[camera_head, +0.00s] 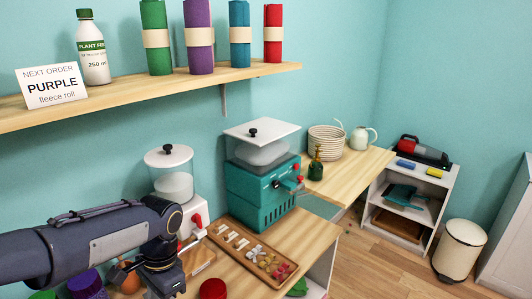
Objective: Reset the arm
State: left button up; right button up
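My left arm (90,243) comes in from the left, low in the head view, and reaches over the near end of the wooden counter. Its wrist bends down, and the dark end of the arm with my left gripper (163,284) is near the bottom edge of the view. I cannot make out whether its fingers are open or shut. I see nothing clearly held there. My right arm and gripper are not in view.
A white dispenser (172,180) and a teal machine (262,190) stand behind the arm. A wooden tray (225,226) with small pieces lies on the counter. Above, a shelf (130,97) bears fabric rolls, a bottle (93,55) and a sign reading PURPLE (52,87).

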pick_arm(q)
jog(key=s+d+r+n+t+h, duration=0.2)
jog(key=s+n+t+h, duration=0.3)
jog(key=s, duration=0.9)
jog(key=shift+s+d+n+t, duration=0.15)
jog(key=shift+s+n+t, duration=0.2)
jog(key=shift+n+t, duration=1.4)
jog(key=shift+r+n+g, duration=0.1)
jog(key=shift+n+g, duration=0.15)
jog(key=shift+g, duration=0.1)
